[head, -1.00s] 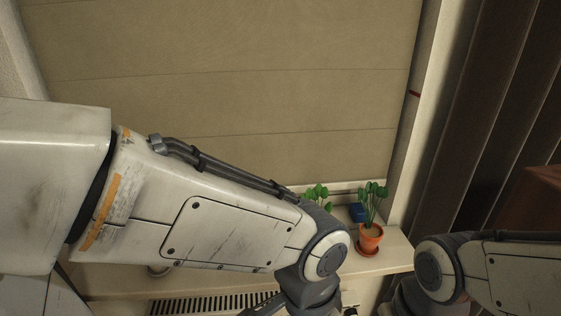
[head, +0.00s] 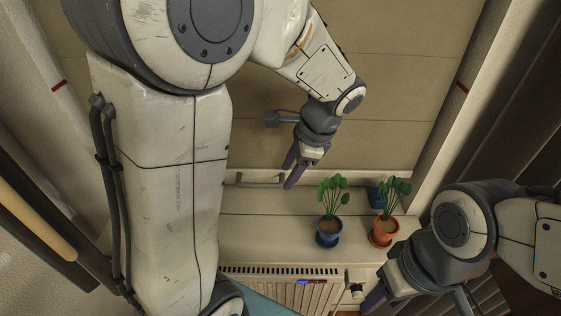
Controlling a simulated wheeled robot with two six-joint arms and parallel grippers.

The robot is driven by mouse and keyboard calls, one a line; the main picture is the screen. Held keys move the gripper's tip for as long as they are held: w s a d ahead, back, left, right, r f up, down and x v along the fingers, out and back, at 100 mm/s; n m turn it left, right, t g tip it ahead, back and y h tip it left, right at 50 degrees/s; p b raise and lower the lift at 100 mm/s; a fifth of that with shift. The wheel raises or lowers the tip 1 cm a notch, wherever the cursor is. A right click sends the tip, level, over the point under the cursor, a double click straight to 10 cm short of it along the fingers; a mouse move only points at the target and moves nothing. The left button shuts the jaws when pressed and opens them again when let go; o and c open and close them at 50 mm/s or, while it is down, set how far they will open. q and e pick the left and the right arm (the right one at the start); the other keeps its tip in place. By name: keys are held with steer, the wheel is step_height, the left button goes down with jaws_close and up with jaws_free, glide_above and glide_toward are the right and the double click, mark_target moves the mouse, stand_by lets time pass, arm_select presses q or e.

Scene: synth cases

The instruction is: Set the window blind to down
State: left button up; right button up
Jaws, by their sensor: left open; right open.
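The beige window blind (head: 395,125) covers the window, its fabric hanging well past the red marks on the frame. My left arm hides the blind's left part.
A blue pot (head: 328,232) and an orange pot (head: 383,232) with plants stand on the sill (head: 265,228), with a blue item behind the orange one. A radiator (head: 300,290) is below. Red marks show on the left (head: 59,85) and right (head: 462,87) frame sides.

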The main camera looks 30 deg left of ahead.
mark_target(264, 183)
arm_select(q)
steer(key=shift+m+y, duration=0.4)
steer(key=shift+y, duration=0.1)
steer(key=w+a+f, duration=0.1)
steer(key=a+f, duration=0.1)
steer(key=f, duration=0.1)
steer(key=w+a+f, duration=0.1)
steer(key=a+f, duration=0.2)
steer(key=w+a+f+p, duration=0.1)
steer(key=a+f, duration=0.2)
steer(key=shift+a+f, duration=0.1)
steer(key=shift+f, duration=0.25)
jaws_close()
steer(key=shift+w, duration=0.2)
stand_by(0.6)
